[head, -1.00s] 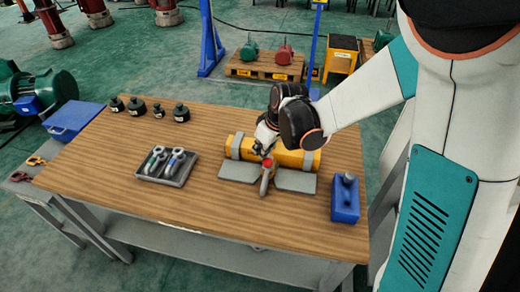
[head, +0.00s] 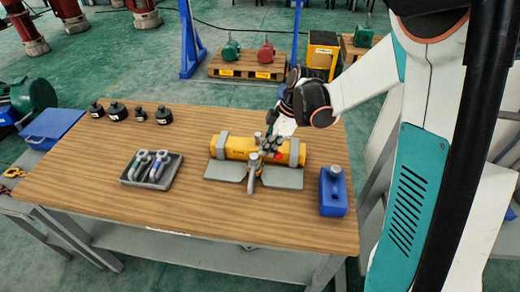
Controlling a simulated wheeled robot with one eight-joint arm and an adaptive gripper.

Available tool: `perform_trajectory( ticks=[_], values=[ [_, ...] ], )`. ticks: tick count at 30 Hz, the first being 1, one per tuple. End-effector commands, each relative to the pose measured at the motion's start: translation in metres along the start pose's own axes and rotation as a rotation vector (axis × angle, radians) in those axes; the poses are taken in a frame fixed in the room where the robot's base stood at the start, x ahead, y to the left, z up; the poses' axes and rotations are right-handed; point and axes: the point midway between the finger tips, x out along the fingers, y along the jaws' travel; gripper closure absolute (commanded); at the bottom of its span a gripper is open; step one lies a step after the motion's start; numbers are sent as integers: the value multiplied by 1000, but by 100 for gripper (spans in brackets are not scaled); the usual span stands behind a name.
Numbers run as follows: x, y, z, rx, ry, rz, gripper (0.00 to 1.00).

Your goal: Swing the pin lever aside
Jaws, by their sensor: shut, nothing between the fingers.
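A yellow cylindrical hoist body (head: 236,147) lies in grey cradle straps on the table, with grey plates at its front. A grey hook-like part (head: 251,182) points towards the front edge from its middle. The red tip of the pin lever (head: 279,155) shows to the right of that part, against the front of the yellow body. My gripper (head: 268,146) is shut and empty, pointing down over the body's middle, close to the lever. The fingers are small and partly merge with the lever, so I cannot tell whether they touch it.
A grey tray (head: 128,178) with two metal shackles lies to the left. A blue block with a knob (head: 334,196) stands at the right. Several dark weights (head: 116,111) stand at the back left. The table front (head: 190,210) is clear.

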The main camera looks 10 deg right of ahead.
Motion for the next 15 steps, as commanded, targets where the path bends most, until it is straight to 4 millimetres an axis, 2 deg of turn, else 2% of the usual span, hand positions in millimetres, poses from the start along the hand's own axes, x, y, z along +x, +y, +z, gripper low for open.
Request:
perform_trajectory(
  ticks=[9, 15],
  values=[
    [-9, 14, 25, -278, 0, -103, 100],
    [-14, 24, 38, -270, 0, -100, 100]
  ],
)
